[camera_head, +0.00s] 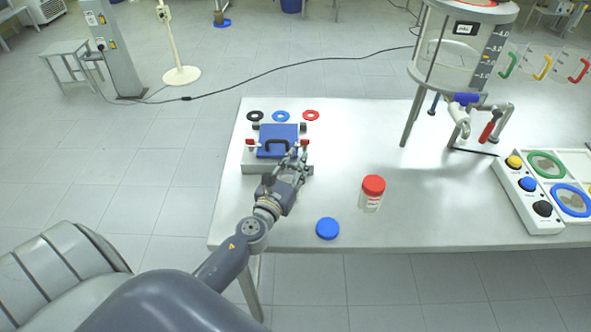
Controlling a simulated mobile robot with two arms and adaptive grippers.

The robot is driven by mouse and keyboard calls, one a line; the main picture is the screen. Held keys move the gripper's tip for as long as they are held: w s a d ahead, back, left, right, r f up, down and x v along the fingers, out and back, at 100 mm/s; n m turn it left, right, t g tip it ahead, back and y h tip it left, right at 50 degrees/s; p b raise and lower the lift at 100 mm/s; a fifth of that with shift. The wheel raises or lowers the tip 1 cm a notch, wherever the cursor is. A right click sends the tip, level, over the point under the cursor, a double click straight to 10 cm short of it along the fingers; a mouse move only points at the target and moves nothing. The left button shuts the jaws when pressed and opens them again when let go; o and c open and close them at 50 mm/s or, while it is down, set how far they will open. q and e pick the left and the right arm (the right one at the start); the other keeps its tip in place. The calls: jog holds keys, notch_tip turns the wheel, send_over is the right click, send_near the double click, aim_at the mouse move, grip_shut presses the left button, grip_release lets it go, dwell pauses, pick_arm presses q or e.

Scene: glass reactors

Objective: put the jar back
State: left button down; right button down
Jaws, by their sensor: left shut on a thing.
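The jar (369,201) is a clear jar with a red lid. It stands upright on the table, to the right of my left gripper and apart from it. My left gripper (298,154) is at the right front of a grey device with a blue lid (278,134) and a black handle (272,147). It is shut on what looks like the small red clamp (305,142) on that side; the fingers hide most of the contact. A matching red clamp (250,142) is on the left side. My right gripper is not in view.
A loose blue cap (327,228) lies near the table's front edge. Black (255,115), blue (281,116) and red (311,115) rings lie behind the device. A glass reactor (448,62) and a button panel (528,205) are at the right. The table (430,225) is clear beside the jar.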

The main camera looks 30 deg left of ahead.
pick_arm(q)
jog(key=shift+f+b, duration=0.3)
jog(key=shift+f, duration=0.65)
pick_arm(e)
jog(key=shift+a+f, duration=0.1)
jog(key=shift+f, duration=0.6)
pick_arm(q)
jog(key=shift+f, duration=0.1)
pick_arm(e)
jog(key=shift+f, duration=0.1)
pick_arm(q)
jog(key=c, duration=1.4)
grip_release()
jog(key=o, duration=0.3)
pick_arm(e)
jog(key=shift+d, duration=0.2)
